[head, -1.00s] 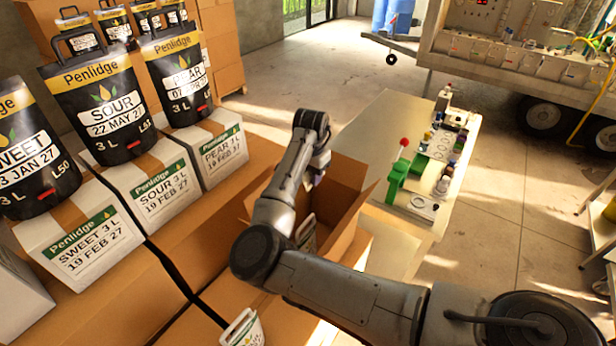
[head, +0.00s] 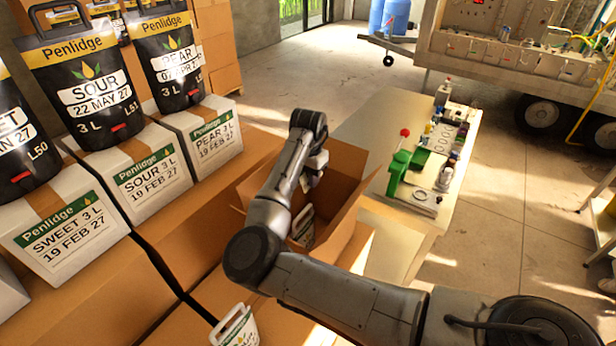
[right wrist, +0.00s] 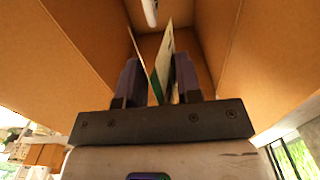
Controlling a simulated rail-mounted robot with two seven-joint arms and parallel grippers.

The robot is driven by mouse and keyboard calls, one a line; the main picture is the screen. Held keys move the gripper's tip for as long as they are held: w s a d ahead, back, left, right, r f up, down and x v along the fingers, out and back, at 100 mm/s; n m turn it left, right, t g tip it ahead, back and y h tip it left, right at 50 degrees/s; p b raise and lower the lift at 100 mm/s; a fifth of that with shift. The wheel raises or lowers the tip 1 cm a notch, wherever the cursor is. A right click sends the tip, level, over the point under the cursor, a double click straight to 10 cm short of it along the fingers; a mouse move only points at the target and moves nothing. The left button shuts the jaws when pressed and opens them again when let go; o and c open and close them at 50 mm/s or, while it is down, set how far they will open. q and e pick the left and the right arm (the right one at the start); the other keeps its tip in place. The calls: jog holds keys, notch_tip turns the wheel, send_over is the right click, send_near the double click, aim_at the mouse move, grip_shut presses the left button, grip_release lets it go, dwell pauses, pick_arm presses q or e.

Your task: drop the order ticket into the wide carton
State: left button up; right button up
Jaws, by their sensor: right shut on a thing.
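The order ticket, a thin white card with green on it (right wrist: 162,65), is between the fingers of my right gripper (right wrist: 158,88) in the right wrist view. That gripper is shut on it. In the head view the gripper (head: 311,182) points down at the open brown carton (head: 352,222), and my own arm hides part of the opening. In the right wrist view, carton walls (right wrist: 75,45) rise on both sides of the ticket. My left gripper is out of view.
White labelled boxes (head: 150,182) and black pouches (head: 85,80) stand on the left. A bench (head: 372,130) with a green device (head: 400,172) lies beyond the carton. Open floor (head: 510,215) is at the right.

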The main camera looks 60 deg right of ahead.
jog(key=o, duration=1)
jog(key=shift+r, duration=0.1)
jog(key=shift+r, duration=0.3)
notch_tip(320, 180, up, 13)
dwell(0.4)
